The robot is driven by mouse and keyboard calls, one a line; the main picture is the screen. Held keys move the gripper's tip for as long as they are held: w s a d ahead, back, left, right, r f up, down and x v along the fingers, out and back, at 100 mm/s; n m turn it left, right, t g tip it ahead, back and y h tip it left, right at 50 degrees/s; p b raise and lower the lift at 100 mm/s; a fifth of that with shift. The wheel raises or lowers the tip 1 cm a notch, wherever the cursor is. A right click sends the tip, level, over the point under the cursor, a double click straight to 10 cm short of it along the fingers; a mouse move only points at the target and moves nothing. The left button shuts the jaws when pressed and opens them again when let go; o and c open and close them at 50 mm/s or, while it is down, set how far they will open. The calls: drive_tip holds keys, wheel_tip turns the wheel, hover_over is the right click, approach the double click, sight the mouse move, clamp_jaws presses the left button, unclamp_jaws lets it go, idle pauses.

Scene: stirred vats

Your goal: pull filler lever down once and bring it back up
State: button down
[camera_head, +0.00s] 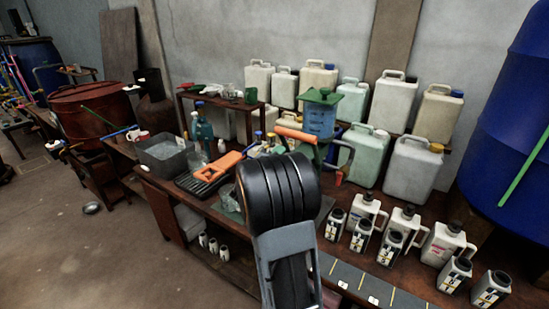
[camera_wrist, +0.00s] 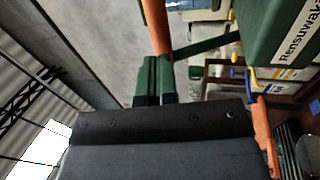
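The filler shows in the head view as a blue container (camera_head: 320,119) with a green lid, on a green frame at the back of the bench. Its orange lever handle (camera_head: 295,133) sticks out to the left, partly behind my black wrist. In the wrist view the orange lever (camera_wrist: 159,28) comes down from the top edge to two narrow green, dark-based pieces above my dark gripper body. My gripper (camera_wrist: 158,78) is close to the lever. I cannot tell whether its fingers close around it. The head view hides the fingers behind my wrist.
White jugs (camera_head: 404,229) and small dark-capped bottles stand on the bench at right. Large canisters (camera_head: 413,168) line the back. An orange-handled tool (camera_head: 217,166) and a grey bin (camera_head: 165,155) lie left. A blue vat (camera_head: 512,120) stands far right. Open floor is at left.

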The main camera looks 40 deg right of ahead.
sight(292, 137)
drive_tip(key=shift+p+x, duration=0.7)
drive_tip(key=shift+x, duration=2.4)
